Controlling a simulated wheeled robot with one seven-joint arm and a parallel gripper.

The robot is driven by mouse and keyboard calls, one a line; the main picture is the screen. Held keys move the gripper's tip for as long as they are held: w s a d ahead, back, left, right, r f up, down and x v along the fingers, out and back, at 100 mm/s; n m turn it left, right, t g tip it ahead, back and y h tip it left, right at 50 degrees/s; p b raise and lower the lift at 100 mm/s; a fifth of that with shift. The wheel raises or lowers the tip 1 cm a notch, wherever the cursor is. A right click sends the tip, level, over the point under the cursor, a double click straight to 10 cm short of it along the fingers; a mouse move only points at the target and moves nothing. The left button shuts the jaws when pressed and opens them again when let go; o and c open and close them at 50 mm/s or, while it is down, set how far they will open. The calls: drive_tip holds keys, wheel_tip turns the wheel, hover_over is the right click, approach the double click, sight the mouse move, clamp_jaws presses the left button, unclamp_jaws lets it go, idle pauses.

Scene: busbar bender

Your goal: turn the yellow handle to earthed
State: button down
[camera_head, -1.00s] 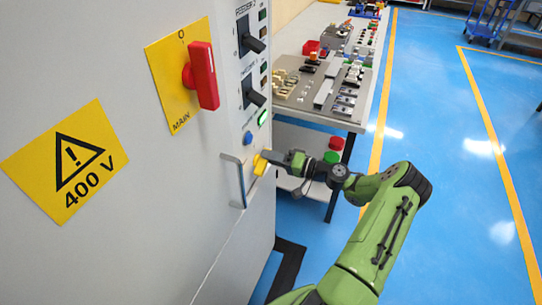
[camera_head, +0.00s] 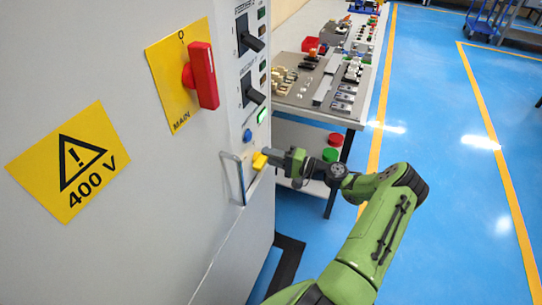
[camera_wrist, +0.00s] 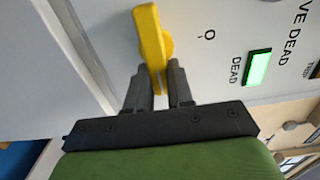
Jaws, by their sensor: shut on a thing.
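The yellow handle (camera_head: 260,161) is on the grey cabinet front, low on the right side, beside a metal pull bar. In the wrist view the yellow handle (camera_wrist: 152,40) runs up from between the two dark fingers, slightly tilted. My gripper (camera_head: 270,159) reaches it from the right, and in the wrist view my gripper (camera_wrist: 160,75) is shut on its lower end. An "O" mark is printed near the handle. No earthed label is readable.
A red main switch (camera_head: 203,76) on a yellow plate and black switches (camera_head: 250,92) are higher on the cabinet. The metal pull bar (camera_head: 235,178) stands close left of the handle. A table (camera_head: 305,110) with parts is behind; blue floor at right is open.

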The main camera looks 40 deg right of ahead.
drive_tip(key=shift+r, duration=0.1)
drive_tip(key=c, duration=1)
unclamp_jaws()
drive_tip(key=shift+w, duration=0.1)
drive_tip(key=v, duration=1.5)
drive_tip(key=shift+s+d, duration=0.2)
drive_tip(key=shift+s, duration=0.1)
